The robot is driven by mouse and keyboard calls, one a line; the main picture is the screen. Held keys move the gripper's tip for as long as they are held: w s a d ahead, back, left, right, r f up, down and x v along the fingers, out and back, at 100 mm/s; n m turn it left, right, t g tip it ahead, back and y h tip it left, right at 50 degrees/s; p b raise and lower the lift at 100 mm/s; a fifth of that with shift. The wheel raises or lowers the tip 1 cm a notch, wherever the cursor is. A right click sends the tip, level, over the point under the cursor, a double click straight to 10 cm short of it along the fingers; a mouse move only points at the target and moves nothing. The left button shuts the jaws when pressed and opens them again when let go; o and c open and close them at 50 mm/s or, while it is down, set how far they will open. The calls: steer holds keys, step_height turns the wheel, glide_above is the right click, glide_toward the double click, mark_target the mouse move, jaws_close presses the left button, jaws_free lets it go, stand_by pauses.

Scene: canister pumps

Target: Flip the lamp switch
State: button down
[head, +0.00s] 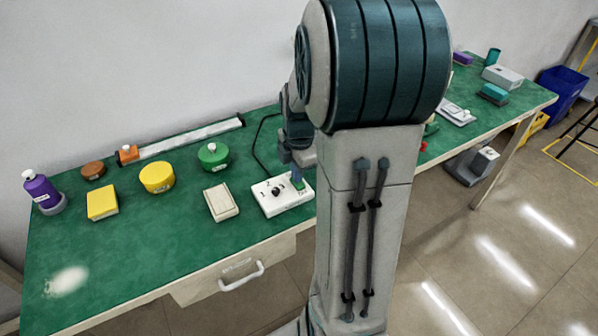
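An off-white block with a raised flat top (222,203), like a rocker switch, lies near the table's front edge. To its right is a white box with a black knob and printed marks (272,198). I cannot tell for sure which of them is the lamp switch. My gripper (297,181) points down over the right part of the knob box. It is small and partly hidden by my arm, so I cannot see whether it touches the box or whether its fingers are apart. No lamp is clearly visible.
The green table (150,240) holds a purple pump bottle (40,190), a yellow block (102,203), a yellow canister (156,178), a green canister (213,156) and a long bar (190,138). A drawer handle (241,276) juts out in front. My arm hides the table's middle.

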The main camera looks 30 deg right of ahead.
mark_target(301, 184)
step_height(301, 184, up, 14)
steer(key=s+p, duration=0.1)
steer(key=p, duration=0.2)
steer(key=shift+s, duration=0.25)
steer(key=s+a+m+t+p, duration=0.2)
steer(key=s+a+m, duration=0.9)
steer(key=m, duration=0.7)
steer(key=shift+s+a+r+p, duration=0.4)
steer(key=shift+a+p, duration=0.35)
steer(key=shift+a, duration=1)
